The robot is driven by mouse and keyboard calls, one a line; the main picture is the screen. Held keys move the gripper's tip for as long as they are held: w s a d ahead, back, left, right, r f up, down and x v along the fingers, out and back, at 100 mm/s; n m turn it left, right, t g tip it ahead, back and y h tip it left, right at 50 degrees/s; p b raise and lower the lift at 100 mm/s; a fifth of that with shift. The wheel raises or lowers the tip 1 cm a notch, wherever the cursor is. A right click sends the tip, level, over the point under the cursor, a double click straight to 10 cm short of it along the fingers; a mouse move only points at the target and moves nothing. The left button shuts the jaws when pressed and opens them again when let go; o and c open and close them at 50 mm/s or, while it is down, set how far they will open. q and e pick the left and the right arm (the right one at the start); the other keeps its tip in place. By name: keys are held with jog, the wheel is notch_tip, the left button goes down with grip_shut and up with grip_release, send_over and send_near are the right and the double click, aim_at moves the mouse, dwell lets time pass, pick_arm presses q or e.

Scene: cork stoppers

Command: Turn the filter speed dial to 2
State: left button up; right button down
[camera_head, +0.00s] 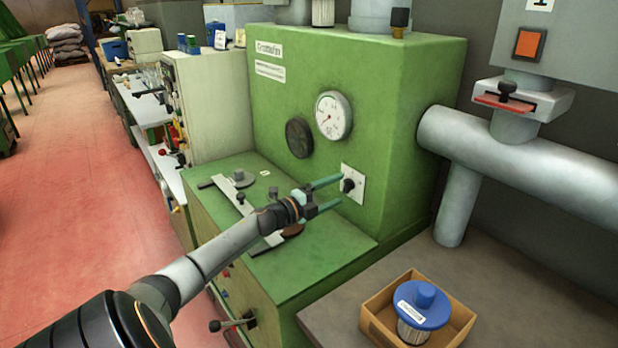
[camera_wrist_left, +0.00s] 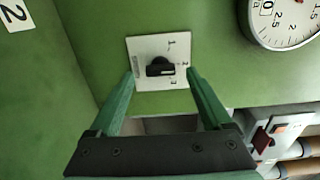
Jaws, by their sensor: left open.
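The filter speed dial is a black knob (camera_head: 347,185) on a white plate (camera_head: 358,178) on the front of the green cabinet. In the left wrist view the knob (camera_wrist_left: 160,67) lies about level across the plate (camera_wrist_left: 150,46), which has small numerals 1, 2 and 3 along its right side. I cannot tell surely which numeral the knob points to. My left gripper (camera_head: 339,191) is open, its green fingers reaching toward the dial. In the left wrist view the fingertips (camera_wrist_left: 161,74) stand on either side of the knob, apart from it. My right gripper is not in view.
A round gauge (camera_head: 334,115) and a dark round disc (camera_head: 299,138) sit above and left of the dial. A green bench top (camera_head: 330,255) with metal fittings lies below my arm. A cardboard box (camera_head: 455,318) with a blue-capped filter stands at lower right. Grey pipes (camera_head: 530,170) run right.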

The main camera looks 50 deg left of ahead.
pick_arm(q)
jog(key=s, duration=1.1)
jog(key=shift+a, duration=0.45)
